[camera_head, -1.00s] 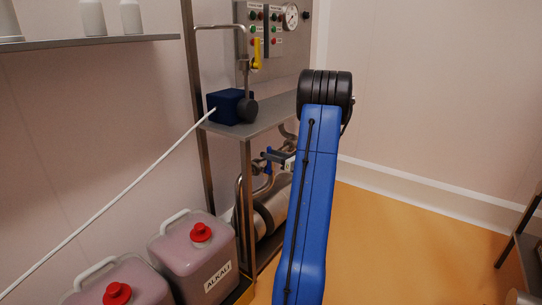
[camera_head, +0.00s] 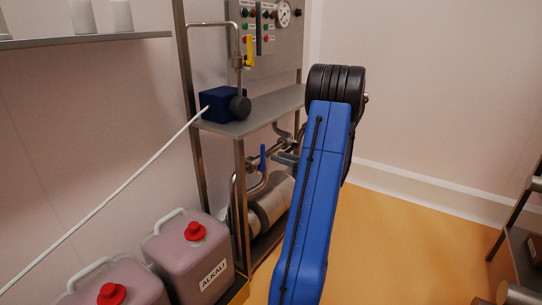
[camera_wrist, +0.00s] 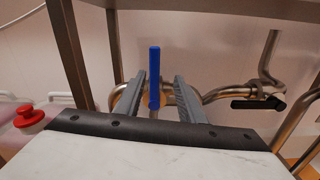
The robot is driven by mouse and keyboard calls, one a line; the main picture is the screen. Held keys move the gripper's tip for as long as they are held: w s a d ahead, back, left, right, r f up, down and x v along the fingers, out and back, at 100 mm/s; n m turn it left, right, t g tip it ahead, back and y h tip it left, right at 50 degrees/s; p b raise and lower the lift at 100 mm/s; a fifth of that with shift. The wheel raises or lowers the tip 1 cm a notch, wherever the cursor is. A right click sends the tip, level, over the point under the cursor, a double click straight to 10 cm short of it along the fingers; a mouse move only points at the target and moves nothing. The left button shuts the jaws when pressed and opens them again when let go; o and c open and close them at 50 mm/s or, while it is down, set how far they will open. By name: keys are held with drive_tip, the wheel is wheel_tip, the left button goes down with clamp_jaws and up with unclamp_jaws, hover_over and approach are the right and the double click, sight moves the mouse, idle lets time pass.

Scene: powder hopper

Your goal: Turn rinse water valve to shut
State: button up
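A blue valve lever (camera_head: 263,158) stands upright on the steel pipework under the shelf of the rack. It also stands upright in the wrist view (camera_wrist: 155,75), between my two grey fingers as seen there. My gripper (camera_wrist: 160,80) is open, with a clear gap on both sides of the lever. Whether the fingertips reach around the lever or stop short of it, I cannot tell. In the head view, my gripper (camera_head: 287,157) is partly hidden behind my blue arm, just right of the lever. No label naming the rinse water valve is readable.
A black lever (camera_wrist: 258,104) lies level on the pipe at right. A yellow lever (camera_head: 249,52) hangs on the upper pipe. The steel shelf (camera_head: 255,117) is above the pipework. Jugs, one labelled ALKALI (camera_head: 190,250), stand at lower left. Open floor lies to the right.

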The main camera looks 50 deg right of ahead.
drive_tip(key=s, duration=0.8)
drive_tip(key=shift+s+d, duration=0.2)
drive_tip(key=shift+d, duration=0.1)
idle(0.4)
